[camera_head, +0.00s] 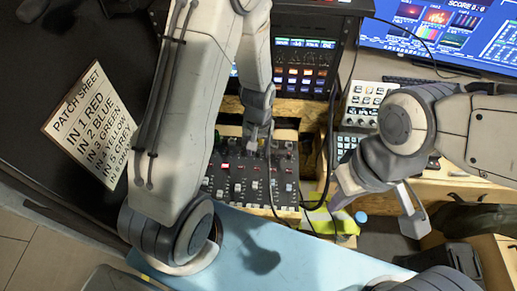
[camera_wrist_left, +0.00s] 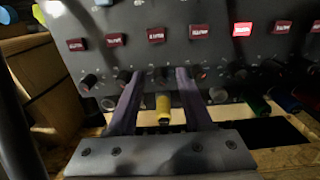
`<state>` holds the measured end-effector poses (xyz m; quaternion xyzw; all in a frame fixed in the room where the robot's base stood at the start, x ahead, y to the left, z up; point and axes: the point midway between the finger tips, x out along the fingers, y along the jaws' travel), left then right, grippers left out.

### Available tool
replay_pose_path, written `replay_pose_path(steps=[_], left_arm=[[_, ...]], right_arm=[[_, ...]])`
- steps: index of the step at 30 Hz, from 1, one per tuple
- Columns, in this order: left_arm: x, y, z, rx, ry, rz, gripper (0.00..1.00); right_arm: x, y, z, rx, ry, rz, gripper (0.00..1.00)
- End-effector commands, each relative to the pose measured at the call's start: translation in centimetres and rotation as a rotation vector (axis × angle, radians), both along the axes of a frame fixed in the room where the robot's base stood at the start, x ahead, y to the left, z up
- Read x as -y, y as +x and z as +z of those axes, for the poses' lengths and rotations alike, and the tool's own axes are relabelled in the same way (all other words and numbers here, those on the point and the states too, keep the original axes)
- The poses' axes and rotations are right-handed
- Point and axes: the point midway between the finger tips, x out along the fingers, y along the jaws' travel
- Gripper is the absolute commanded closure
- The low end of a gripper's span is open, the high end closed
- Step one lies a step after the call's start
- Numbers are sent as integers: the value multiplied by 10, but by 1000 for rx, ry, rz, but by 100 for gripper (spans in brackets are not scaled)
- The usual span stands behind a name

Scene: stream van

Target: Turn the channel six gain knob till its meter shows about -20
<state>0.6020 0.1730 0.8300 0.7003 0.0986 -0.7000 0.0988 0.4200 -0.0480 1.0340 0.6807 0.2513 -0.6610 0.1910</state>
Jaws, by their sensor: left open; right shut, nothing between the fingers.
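The audio mixer (camera_head: 232,188), a dark panel with small knobs and lit buttons, lies below the rack in the head view. My left gripper (camera_head: 258,140) points down at its upper edge. In the left wrist view its two grey fingers are open (camera_wrist_left: 160,88), with a dark knob (camera_wrist_left: 160,76) between or just beyond the tips; I cannot tell whether they touch it. A yellow plug (camera_wrist_left: 163,108) shows between the fingers. Which knob is channel six is unreadable, and no meter value is legible. My right gripper (camera_head: 340,197) is shut and empty, right of the mixer.
A patch sheet (camera_head: 93,118) lies on the dark surface at left. The rack (camera_head: 305,70) stands behind the mixer. A white button controller (camera_head: 366,102) and a monitor (camera_head: 450,30) are at right. Black cables hang beside the mixer's right side.

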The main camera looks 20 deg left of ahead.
Motion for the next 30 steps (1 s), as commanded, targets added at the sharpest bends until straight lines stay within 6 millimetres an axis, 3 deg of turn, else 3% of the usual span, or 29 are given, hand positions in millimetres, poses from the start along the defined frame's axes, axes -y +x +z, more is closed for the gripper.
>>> replay_pose_path(steps=[4,6,8,15,24,30], left_arm=[[0,0,0,0,0,0,53],[0,0,0,0,0,0,80],[0,0,0,0,0,0,100],[0,0,1,-1,0,-32,100],[0,0,2,-2,0,-357,100],[0,0,1,0,0,-469,100]], right_arm=[[0,0,0,0,0,0,100],[0,0,0,0,0,0,100],[0,0,0,0,0,0,100],[0,0,2,0,0,0,100],[0,0,10,0,0,0,100],[0,0,11,0,0,0,100]])
